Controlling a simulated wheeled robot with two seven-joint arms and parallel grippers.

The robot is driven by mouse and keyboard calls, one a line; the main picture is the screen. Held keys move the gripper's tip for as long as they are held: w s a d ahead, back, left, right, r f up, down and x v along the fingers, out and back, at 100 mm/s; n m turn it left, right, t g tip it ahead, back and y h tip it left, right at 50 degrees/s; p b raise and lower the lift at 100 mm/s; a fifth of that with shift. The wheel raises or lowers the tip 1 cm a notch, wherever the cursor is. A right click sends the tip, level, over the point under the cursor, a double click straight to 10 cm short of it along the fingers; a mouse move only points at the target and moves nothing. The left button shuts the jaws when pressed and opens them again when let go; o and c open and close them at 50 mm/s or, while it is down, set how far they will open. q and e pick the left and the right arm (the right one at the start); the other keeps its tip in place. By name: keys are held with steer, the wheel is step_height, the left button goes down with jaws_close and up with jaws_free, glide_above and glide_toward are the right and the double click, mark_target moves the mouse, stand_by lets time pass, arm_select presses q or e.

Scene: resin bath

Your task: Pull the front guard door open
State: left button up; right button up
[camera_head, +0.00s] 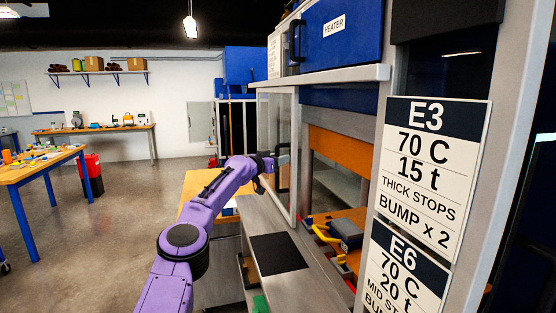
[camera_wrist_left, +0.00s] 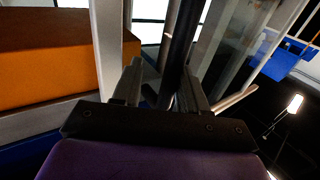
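The guard door (camera_head: 294,150) is a clear panel in a pale metal frame, upright below the press's grey top ledge. I cannot tell how far it stands from its closed position. In the left wrist view, a dark upright bar (camera_wrist_left: 181,45), which looks like the door handle, runs between the fingers of my left gripper (camera_wrist_left: 163,82). The fingers are apart, with a gap seen beside the bar. My right gripper is not in view.
The press with an orange block (camera_head: 341,149) is right of the door. A steel bench with a black mat (camera_head: 278,253) lies in front. Signs E3 (camera_head: 432,165) and E6 (camera_head: 408,268) hang at right. A work table (camera_head: 45,167) stands far left; the floor between is free.

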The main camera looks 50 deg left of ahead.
arm_select(q)
steer(key=s+d+b, duration=0.1)
steer(key=s+b, duration=0.7)
steer(key=s, duration=0.2)
steer(key=shift+s+d+b, duration=0.15)
steer(key=shift+d+b, duration=0.2)
steer(key=shift+d, duration=0.15)
